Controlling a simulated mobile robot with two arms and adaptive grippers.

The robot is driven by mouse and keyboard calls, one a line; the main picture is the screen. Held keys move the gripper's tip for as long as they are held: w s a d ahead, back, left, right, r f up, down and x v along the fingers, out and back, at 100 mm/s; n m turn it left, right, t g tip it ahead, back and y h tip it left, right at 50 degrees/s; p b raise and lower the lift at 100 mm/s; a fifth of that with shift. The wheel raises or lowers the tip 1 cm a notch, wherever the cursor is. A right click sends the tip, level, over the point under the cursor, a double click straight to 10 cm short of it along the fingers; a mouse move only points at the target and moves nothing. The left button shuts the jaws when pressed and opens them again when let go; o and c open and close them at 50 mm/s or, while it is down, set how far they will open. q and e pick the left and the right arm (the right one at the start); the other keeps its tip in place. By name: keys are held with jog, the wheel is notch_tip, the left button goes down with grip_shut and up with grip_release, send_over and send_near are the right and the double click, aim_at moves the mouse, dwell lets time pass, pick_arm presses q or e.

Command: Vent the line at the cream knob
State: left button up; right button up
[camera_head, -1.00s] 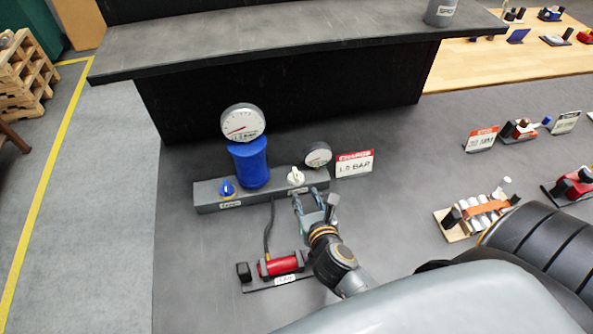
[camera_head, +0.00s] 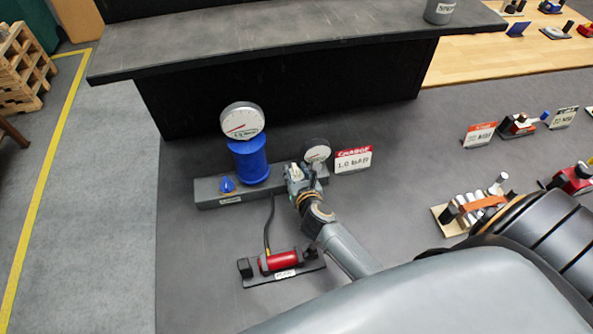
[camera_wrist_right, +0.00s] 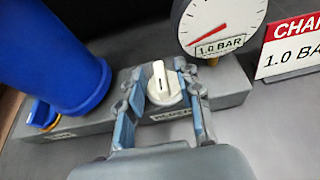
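The cream knob (camera_wrist_right: 163,84) sits on the grey manifold block (camera_wrist_right: 232,84), its ridge pointing up the picture in the right wrist view. My right gripper (camera_wrist_right: 161,72) is open, with one finger on each side of the knob. A narrow gap seems to show beside the ridge; whether the pads touch the knob's rim is unclear. In the head view the right gripper (camera_head: 302,172) largely covers the knob. A small gauge (camera_wrist_right: 222,22) labelled 1.0 BAR stands behind it, its red needle pointing lower left. My left gripper is not in view.
A blue cylinder (camera_head: 250,160) with a large gauge (camera_head: 242,121) and a blue knob (camera_head: 227,185) are left of the gripper. A CHARGE 1.0 BAR sign (camera_head: 353,159) stands right. A red hand pump (camera_head: 279,261) lies in front, its hose running to the block. A raised shelf (camera_head: 290,38) is behind.

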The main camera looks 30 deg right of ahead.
jog(key=c, duration=0.7)
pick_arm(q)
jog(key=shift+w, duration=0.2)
pick_arm(e)
grip_shut()
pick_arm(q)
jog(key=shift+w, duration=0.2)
